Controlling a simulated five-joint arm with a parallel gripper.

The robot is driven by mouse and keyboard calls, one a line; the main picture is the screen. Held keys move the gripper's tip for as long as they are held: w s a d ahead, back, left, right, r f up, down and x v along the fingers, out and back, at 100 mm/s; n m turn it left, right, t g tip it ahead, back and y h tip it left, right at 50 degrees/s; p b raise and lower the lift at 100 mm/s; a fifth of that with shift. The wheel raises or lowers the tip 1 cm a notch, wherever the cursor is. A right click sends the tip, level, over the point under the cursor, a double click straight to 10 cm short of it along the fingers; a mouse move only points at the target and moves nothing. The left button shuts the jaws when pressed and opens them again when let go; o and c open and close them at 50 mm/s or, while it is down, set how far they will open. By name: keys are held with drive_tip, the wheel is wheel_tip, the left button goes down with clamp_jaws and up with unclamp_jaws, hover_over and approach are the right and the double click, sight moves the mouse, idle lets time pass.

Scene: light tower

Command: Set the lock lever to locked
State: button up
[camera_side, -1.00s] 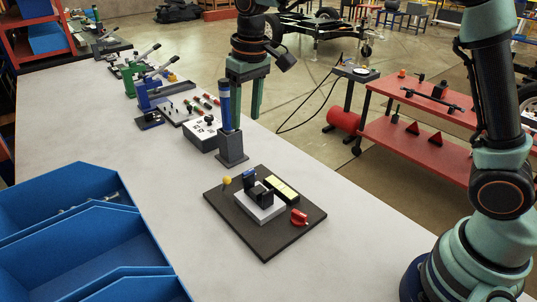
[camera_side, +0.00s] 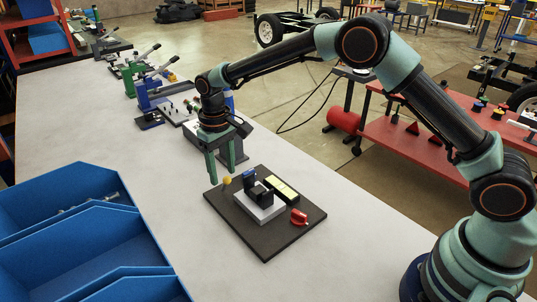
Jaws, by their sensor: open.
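A dark square board (camera_side: 265,246) lies on the bench. On it are a pale block (camera_side: 262,213) carrying black parts with a blue piece (camera_side: 249,175), a small yellow knob (camera_side: 227,180) at the far left corner, a yellow-striped bar (camera_side: 282,188), and a red handle-like part (camera_side: 299,217) near the right corner. I cannot tell for certain which part is the lock lever or how it is set. My gripper (camera_side: 222,173) is open and points down. Its fingertips appear just above and beside the yellow knob, with nothing between them.
A post with a blue section (camera_side: 230,103) stands behind my gripper, mostly hidden by it. Blue bins (camera_side: 85,245) fill the left front. Clamps and a control box stand farther back on the bench (camera_side: 150,190). The bench left of the board is clear.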

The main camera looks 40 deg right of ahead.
sight(226, 182)
drive_tip(key=f, duration=0.4)
drive_tip(key=shift+d+f, duration=0.25)
drive_tip(key=shift+f, duration=0.15)
drive_tip(key=c, duration=0.9)
drive_tip(key=shift+d+r, duration=0.1)
drive_tip(key=shift+d, duration=0.05)
idle(0.5)
